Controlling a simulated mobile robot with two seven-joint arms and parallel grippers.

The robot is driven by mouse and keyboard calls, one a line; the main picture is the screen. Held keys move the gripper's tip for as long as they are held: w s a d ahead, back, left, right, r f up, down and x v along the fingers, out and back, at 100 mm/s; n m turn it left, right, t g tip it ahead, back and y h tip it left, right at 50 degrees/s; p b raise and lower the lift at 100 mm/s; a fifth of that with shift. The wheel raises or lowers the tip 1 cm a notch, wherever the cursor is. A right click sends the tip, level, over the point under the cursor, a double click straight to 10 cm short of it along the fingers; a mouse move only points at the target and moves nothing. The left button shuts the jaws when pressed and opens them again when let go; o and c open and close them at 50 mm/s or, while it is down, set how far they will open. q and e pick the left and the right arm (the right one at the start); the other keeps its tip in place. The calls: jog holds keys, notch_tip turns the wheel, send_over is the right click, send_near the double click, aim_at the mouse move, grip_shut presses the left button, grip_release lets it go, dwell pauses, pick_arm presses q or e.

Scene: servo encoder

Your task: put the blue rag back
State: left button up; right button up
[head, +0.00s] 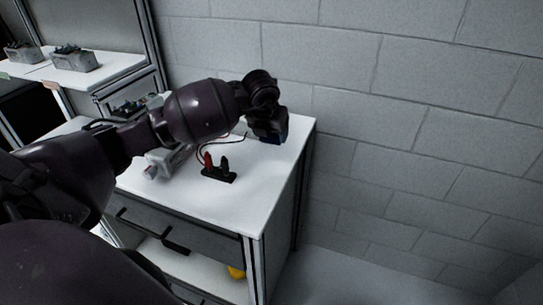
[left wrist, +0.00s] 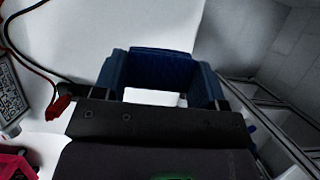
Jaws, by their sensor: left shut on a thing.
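My left gripper (head: 266,122) is over the far right part of the white bench top (head: 265,185), near the wall. It is shut on the blue rag, a dark blue thing that shows below the gripper in the head view (head: 273,138). In the left wrist view the blue rag (left wrist: 165,66) spans across between the finger sides, with bright white surface showing beneath it. I cannot tell whether the rag touches the bench top. My right gripper is in neither view.
A black stand with red and black clips (head: 219,172) is on the bench. A yellow thing (head: 236,271) lies below the drawer (head: 170,235). A block wall (head: 420,110) stands behind.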

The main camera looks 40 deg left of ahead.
aim_at(271, 143)
pick_arm(q)
notch_tip(271, 143, down, 2)
jog(key=shift+f, duration=0.85)
notch_tip(271, 143, down, 4)
jog(key=shift+f, duration=0.25)
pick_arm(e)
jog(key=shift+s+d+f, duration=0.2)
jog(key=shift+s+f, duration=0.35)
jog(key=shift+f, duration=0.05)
pick_arm(q)
jog(key=shift+f, duration=0.1)
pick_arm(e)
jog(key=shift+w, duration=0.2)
pick_arm(q)
jog(key=o, duration=0.9)
jog(key=shift+c, duration=0.2)
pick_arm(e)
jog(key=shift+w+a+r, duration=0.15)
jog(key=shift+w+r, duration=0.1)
